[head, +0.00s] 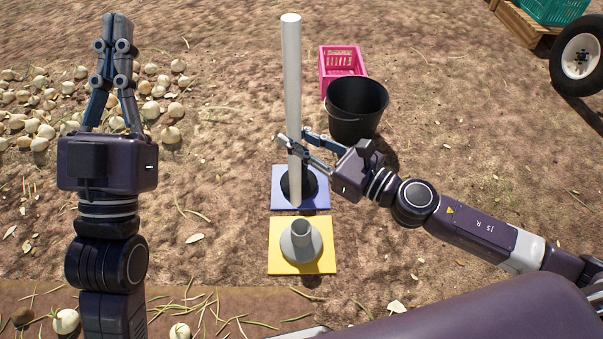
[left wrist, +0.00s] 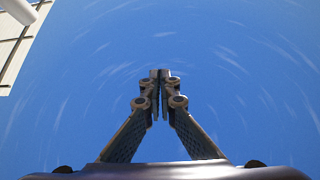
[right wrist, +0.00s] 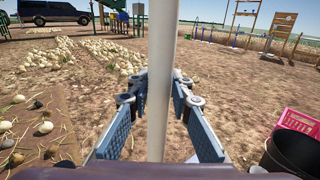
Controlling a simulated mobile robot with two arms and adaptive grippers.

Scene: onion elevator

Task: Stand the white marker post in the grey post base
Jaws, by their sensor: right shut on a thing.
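The white marker post (head: 292,75) is close to upright in my right gripper (head: 291,143). The right wrist view also shows the post (right wrist: 161,65) between the fingers (right wrist: 158,85). In the head view its lower end overlaps the blue pad, in front of a black base (head: 309,187); its height above the ground is hard to tell. The grey post base (head: 315,250), a round foot with an open upright socket, sits empty on a yellow pad (head: 279,264) nearer to me. My left gripper (head: 107,22) is shut and empty, away to the left; its closed fingers show against sky in the left wrist view (left wrist: 160,75).
The blue pad (head: 319,203) lies just beyond the yellow one. A black bucket (head: 355,125) and a pink crate (head: 326,68) stand behind the right gripper. Many onions (head: 40,130) lie at the left. The soil right of the pads is mostly clear.

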